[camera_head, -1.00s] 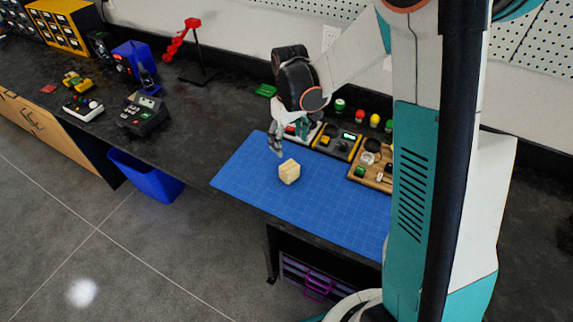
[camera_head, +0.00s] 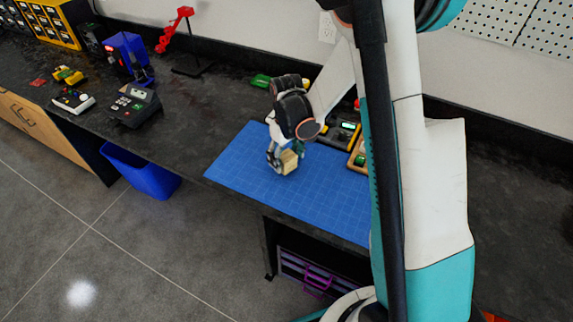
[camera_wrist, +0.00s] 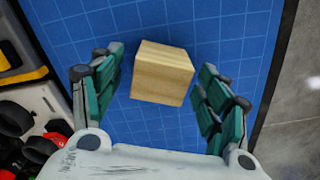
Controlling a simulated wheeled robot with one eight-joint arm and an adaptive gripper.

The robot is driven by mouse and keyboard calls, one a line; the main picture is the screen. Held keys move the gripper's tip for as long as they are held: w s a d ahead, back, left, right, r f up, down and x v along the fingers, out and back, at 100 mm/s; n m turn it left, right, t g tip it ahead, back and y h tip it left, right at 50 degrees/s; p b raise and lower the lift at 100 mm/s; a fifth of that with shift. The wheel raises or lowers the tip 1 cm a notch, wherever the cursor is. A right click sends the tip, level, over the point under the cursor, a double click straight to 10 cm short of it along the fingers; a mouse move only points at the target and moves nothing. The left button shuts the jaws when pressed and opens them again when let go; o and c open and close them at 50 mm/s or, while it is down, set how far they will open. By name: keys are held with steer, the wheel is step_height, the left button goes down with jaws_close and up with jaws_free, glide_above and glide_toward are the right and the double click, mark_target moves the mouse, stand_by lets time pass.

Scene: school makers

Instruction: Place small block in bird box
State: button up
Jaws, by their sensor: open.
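The small block (camera_head: 290,160) is a pale wooden cube on the blue gridded mat (camera_head: 235,170). It also shows in the wrist view (camera_wrist: 162,72), upper middle, between the two green-padded fingers. My gripper (camera_head: 280,164) is open and low over the mat at the block. In the wrist view my gripper (camera_wrist: 160,90) has a finger on each side of the block, with blue mat showing in both gaps. In the head view the gripper partly hides the block. No bird box can be made out in these views.
Devices (camera_head: 345,132) stand behind the mat, partly hidden by my arm. A label-type device (camera_head: 135,105), a blue machine (camera_head: 128,58) and a red stand (camera_head: 180,40) are on the dark bench to the left. A blue bin (camera_head: 142,175) is below. The mat's left part is clear.

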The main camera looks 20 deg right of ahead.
steer(key=shift+f, duration=0.3)
steer(key=c, duration=1.3)
steer(key=shift+o, duration=0.2)
steer(key=shift+r, duration=0.15)
